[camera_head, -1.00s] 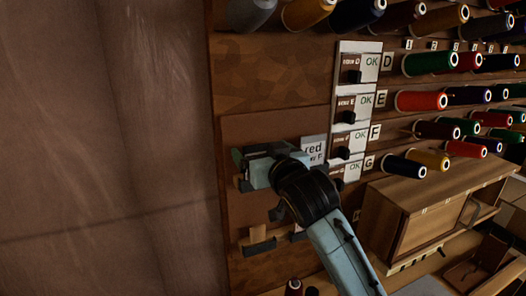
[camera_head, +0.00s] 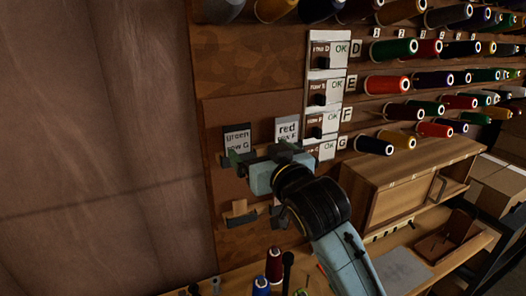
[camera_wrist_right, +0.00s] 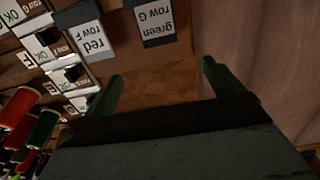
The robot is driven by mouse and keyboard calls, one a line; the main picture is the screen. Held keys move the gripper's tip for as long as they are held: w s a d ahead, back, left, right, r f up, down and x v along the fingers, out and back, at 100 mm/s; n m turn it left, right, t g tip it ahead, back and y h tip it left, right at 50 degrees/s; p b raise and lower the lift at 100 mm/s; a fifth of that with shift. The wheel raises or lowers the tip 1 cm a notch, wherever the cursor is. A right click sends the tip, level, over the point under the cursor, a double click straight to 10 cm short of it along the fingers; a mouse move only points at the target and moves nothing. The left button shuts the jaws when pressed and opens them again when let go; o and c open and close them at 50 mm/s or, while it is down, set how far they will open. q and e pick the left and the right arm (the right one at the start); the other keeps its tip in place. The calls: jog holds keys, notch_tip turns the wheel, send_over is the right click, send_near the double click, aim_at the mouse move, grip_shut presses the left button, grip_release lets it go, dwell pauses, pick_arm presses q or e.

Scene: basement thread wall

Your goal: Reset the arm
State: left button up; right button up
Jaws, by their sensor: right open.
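My right gripper (camera_head: 245,160) is in front of the wooden thread wall, just below two cards. It is open with nothing between its fingers; in the right wrist view the dark green fingers (camera_wrist_right: 161,80) stand wide apart with bare board behind them. The "green row G" card (camera_head: 238,137) and the "red row F" card (camera_head: 287,129) are on the board. In the right wrist view the green card (camera_wrist_right: 155,22) and the red card (camera_wrist_right: 91,39) appear upside down beyond the fingers. My left gripper is in neither view.
A strip of switches (camera_head: 322,95) with "OK" labels runs up the wall beside rows of thread spools (camera_head: 387,83). A wooden cabinet (camera_head: 405,185) stands at right. Spools (camera_head: 273,264) stand on the bench below. The plain wall (camera_head: 90,130) at left is clear.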

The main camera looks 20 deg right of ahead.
jog(key=s+d+f+g, duration=0.1)
jog(key=s+f+g, duration=0.4)
jog(key=f, duration=0.6)
jog(key=s+f+g, duration=0.2)
jog(key=s+f, duration=0.4)
jog(key=f, duration=0.4)
jog(key=s+f+n+g, duration=0.1)
jog(key=s+f+g, duration=0.4)
jog(key=s, duration=0.5)
jog(key=s+f+n+g, duration=0.1)
jog(key=s+f+g, duration=0.1)
jog(key=s+f, duration=0.6)
notch_tip(320, 180, down, 31)
jog(key=s+g+b, duration=0.1)
jog(key=s+b, duration=0.1)
jog(key=b, duration=0.7)
pick_arm(q)
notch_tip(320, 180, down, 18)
jog(key=b, duration=0.9)
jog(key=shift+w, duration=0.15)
pick_arm(e)
jog(key=s+d+f, duration=0.2)
jog(key=s+f, duration=0.6)
jog(key=f, duration=0.4)
jog(key=s+d+f+g, duration=0.1)
jog(key=s+f, duration=0.7)
jog(key=f, duration=0.5)
jog(key=shift+s+d+g, duration=0.3)
jog(key=shift+d, duration=0.05)
